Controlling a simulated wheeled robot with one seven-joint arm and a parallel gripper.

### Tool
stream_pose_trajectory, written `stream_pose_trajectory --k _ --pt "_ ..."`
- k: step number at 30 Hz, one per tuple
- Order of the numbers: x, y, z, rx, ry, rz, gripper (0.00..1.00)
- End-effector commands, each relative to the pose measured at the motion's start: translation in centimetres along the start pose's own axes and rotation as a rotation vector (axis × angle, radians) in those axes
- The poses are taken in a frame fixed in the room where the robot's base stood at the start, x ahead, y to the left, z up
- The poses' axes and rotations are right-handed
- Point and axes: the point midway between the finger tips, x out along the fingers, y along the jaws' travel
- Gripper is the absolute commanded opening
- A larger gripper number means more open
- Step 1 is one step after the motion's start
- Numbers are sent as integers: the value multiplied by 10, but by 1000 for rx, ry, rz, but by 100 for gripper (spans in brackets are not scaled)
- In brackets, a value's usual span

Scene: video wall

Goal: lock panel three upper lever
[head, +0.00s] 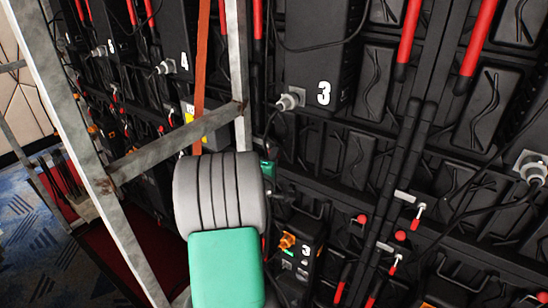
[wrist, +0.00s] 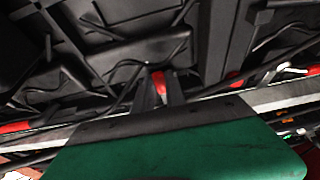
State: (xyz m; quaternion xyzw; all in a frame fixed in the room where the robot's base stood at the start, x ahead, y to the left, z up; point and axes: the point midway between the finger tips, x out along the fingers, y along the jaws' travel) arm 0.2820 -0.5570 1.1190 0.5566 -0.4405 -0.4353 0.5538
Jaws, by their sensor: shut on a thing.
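Panel three shows in the head view as a black back panel with a white number 3 on its box (head: 324,93). In the wrist view my gripper (wrist: 159,88) points up at the dark frame of the wall. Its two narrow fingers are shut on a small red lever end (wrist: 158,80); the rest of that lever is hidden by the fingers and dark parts. In the head view my own green and grey arm covers the gripper and the held lever. Small red-tipped levers (head: 420,210) show to the right of my arm.
A grey metal scaffold frame (head: 170,145) with an orange strap (head: 201,60) stands close on the left. Cables and plugs (head: 290,101) hang off the panels. A lower box (head: 300,250) marked 3 is beside my arm. Blue carpet (head: 50,250) lies lower left.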

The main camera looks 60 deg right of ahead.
Motion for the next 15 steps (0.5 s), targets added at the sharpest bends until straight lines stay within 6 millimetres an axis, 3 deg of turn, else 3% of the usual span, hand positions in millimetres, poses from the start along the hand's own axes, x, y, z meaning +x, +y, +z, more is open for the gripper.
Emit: stream_pose_trajectory --k 4,15 --pt "0 0 0 0 0 0 0" --pt "0 0 0 1 0 0 0"
